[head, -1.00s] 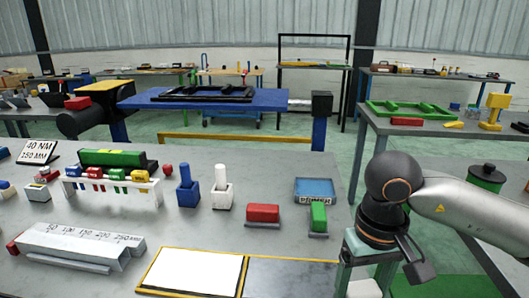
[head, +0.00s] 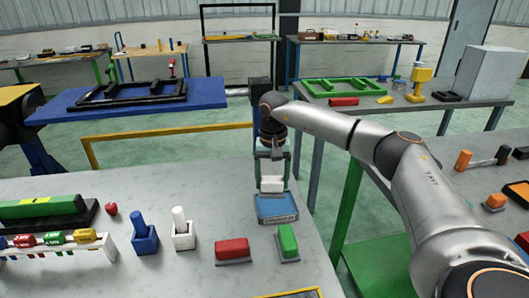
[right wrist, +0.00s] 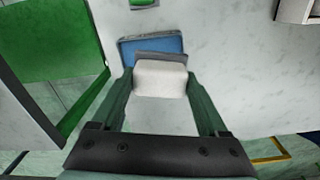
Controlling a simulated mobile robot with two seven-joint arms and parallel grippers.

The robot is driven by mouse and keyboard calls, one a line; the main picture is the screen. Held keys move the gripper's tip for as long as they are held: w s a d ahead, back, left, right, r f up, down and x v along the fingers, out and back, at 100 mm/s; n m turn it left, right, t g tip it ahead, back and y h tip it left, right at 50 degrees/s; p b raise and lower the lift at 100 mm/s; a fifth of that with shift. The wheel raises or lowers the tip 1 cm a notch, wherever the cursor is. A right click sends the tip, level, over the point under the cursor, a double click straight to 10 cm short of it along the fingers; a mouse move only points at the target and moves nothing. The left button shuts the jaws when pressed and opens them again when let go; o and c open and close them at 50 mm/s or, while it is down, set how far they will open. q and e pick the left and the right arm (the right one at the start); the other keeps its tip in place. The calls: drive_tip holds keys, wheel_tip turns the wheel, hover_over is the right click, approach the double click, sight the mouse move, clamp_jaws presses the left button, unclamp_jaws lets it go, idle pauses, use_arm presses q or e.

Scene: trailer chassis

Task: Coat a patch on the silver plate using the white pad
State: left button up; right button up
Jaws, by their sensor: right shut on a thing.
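The white pad (head: 271,184) is between the fingers of my right gripper (head: 271,165), which is shut on it. The pad is at the far edge of the blue tray (head: 278,208) labelled PRIMER; I cannot tell if they touch. In the right wrist view, the pad (right wrist: 160,80) sits between the green fingers of my right gripper (right wrist: 158,92), with a grey strip on its far side and the blue tray (right wrist: 135,47) just beyond. I cannot make out the silver plate now; only a yellow frame edge (head: 292,293) shows at the bottom. My left gripper is out of view.
A green block (head: 288,241) and a red block (head: 232,250) stand on the grey bench (head: 190,285) in front of the tray. White (head: 183,232) and blue (head: 144,236) holders stand left of them. Past the bench's right edge is a green frame (head: 348,215).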

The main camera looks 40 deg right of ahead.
sight(276, 191)
drive_tip(key=shift+w+d+r, duration=0.1)
drive_tip(key=shift+w+d, duration=0.1)
drive_tip(key=shift+d, duration=0.35)
drive_tip(key=shift+w+d+r, duration=0.1)
drive_tip(key=shift+w+d, duration=0.1)
drive_tip(key=shift+d, duration=0.3)
drive_tip(key=shift+d+f, duration=0.1)
drive_tip(key=shift+f, duration=0.05)
wheel_tip(276, 191, down, 6)
drive_tip(key=b, duration=0.5)
drive_tip(key=shift+b, duration=0.4)
drive_tip(key=shift+f, duration=0.4)
idle(1.5)
wheel_tip(276, 191, up, 7)
drive_tip(key=p, duration=0.6)
drive_tip(key=shift+p, duration=0.4)
